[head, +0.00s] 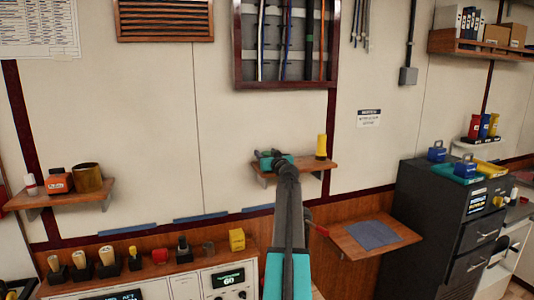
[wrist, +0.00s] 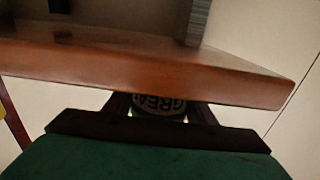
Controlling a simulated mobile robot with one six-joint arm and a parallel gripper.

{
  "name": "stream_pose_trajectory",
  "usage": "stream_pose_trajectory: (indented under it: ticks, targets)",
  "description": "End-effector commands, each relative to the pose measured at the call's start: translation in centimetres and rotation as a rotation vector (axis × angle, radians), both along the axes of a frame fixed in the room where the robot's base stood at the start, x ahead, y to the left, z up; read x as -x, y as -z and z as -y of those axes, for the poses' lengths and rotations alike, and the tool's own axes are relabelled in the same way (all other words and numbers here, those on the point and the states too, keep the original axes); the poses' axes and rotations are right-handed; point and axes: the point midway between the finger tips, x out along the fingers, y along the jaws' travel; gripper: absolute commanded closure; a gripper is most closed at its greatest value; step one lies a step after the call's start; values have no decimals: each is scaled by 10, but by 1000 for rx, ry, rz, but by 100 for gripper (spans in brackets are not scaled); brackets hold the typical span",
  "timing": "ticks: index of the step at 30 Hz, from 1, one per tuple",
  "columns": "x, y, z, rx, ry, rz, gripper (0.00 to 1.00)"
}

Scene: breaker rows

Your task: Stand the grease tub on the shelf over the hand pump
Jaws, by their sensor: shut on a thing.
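In the wrist view my gripper (wrist: 160,108) is shut on the grease tub (wrist: 158,104), a dark tub with a pale label where letters like "GREA" show. A brown shelf board (wrist: 230,77) crosses close in front and hides part of the tub and fingers. In the head view my arm reaches to the middle wall shelf (head: 313,165), with my gripper (head: 268,157) at its left part. The tub cannot be made out there.
A yellow cylinder (head: 321,146) stands on the middle shelf's right end. The left shelf (head: 50,200) holds an orange container (head: 58,181) and a brown tub (head: 89,178). A lower right shelf (head: 400,232) bears a grey-blue cloth (head: 373,235). A dark cabinet (head: 425,220) stands at right.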

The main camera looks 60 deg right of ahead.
Motion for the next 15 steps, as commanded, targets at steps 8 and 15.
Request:
stream_pose_trajectory:
  ticks: [8, 15]
  targets:
    - [0, 0, 0, 2, 1, 1, 81]
    - [0, 3, 0, 1, 1, 2, 81]
